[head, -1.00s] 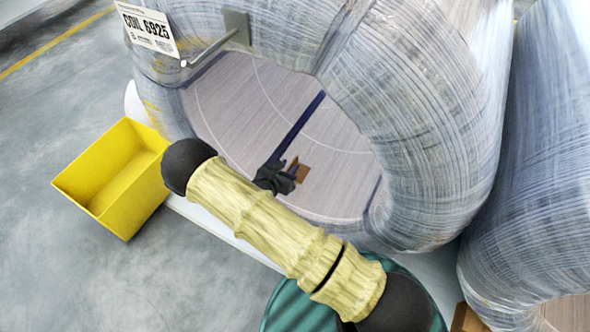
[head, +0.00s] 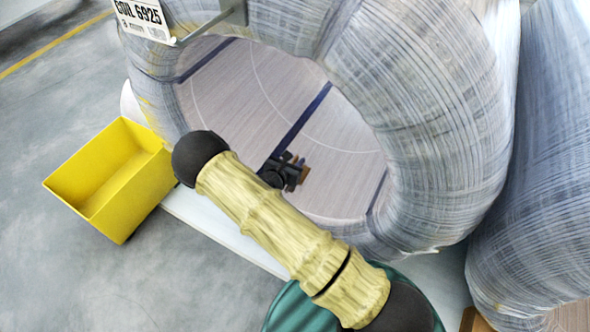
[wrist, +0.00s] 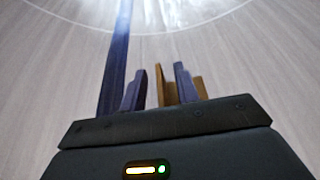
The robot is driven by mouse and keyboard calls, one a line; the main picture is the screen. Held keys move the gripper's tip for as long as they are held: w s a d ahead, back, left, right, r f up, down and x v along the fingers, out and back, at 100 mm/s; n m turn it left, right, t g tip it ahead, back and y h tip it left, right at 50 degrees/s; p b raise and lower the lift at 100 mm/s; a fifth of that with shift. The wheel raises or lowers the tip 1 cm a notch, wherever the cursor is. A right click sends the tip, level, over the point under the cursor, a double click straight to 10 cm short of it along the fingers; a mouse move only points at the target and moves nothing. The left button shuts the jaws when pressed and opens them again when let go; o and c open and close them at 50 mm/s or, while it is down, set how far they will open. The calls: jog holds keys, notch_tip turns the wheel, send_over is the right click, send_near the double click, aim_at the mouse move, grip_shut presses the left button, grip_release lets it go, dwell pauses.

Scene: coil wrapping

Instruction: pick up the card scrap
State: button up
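The card scrap is a small brown piece inside the coil's bore, on its pale inner wall. In the wrist view the card scrap (wrist: 162,84) shows an upright part between my two fingers, with another brown part just right of the right finger. My gripper (wrist: 160,88) is open, with visible gaps between the card and both fingers. In the head view my dark gripper (head: 286,170) reaches into the bore and mostly hides the card scrap (head: 305,174), of which only small brown bits show.
The wrapped coil (head: 425,120) surrounds my gripper, with its bore wall (head: 240,85) close by. A dark blue strap (head: 305,122) runs along that wall. A metal bracket and label hang at the rim. A yellow bin (head: 125,190) stands left; a second coil (head: 540,180) is right.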

jog(key=shift+c, duration=0.4)
grip_shut()
notch_tip(320, 180, up, 10)
jog(key=p, duration=0.6)
jog(key=shift+p, duration=0.3)
